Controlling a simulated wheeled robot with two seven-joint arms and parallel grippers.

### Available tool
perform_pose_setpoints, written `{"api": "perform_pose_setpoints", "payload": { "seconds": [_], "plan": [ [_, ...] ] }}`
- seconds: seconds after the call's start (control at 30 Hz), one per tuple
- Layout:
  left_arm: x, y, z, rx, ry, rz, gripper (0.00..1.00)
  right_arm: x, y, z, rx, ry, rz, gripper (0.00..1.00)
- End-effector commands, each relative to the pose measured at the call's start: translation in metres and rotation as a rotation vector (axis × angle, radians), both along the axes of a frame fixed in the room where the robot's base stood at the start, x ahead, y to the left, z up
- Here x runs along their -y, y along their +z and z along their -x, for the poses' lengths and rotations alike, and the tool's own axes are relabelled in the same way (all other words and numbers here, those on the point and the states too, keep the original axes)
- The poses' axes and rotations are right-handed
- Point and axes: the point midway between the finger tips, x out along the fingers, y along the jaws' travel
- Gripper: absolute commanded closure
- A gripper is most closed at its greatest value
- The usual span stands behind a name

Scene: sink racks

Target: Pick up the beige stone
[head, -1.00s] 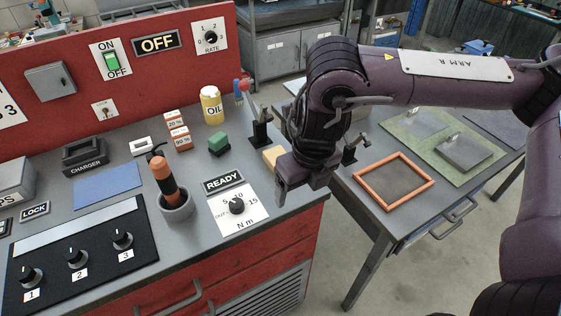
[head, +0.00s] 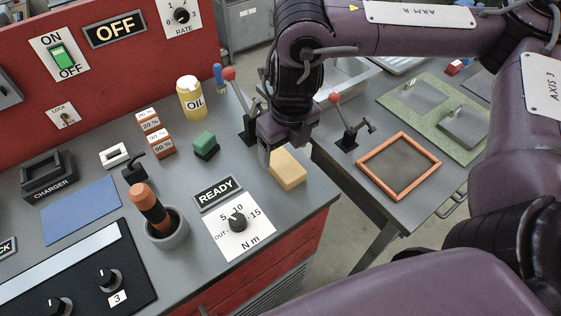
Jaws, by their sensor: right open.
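The beige stone (head: 288,169) is a pale tan block lying on the grey bench top, near its right edge, in the head view. My right gripper (head: 274,150) points down just above and behind the stone's left end, and covers a little of it. The gripper is open with nothing visible between its fingers. I cannot tell whether a finger touches the stone. My left gripper is not in view.
A green block (head: 205,142) and the yellow oil can (head: 191,97) stand left of the gripper. A red-knobbed lever (head: 243,112) is close behind it. The READY sign (head: 218,190) and torque dial (head: 238,221) lie in front. An orange frame (head: 399,166) is on the right table.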

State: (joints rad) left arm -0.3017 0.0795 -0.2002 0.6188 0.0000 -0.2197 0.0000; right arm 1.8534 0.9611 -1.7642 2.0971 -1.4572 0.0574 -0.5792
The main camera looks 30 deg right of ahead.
Motion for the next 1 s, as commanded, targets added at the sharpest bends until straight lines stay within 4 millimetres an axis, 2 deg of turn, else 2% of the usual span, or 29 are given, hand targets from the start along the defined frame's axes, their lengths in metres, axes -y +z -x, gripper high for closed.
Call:
{"api": "perform_pose_setpoints", "payload": {
  "seconds": [0.13,0.33,0.5,0.63,1.0],
  "plan": [
    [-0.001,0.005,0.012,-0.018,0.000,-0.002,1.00,0.000,-0.017,-0.001,-0.006,-0.001,0.002,0.24],
    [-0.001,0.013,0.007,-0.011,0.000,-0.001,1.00,-0.001,-0.044,-0.004,-0.004,-0.001,0.001,0.24],
    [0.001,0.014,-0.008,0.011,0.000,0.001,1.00,-0.001,-0.051,-0.005,-0.001,-0.001,0.001,0.24],
    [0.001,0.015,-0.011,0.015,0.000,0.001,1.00,-0.001,-0.051,-0.005,-0.001,-0.001,0.001,0.24],
    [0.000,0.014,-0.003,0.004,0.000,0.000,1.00,-0.001,-0.051,-0.005,-0.001,-0.002,0.001,0.71]
  ]
}}
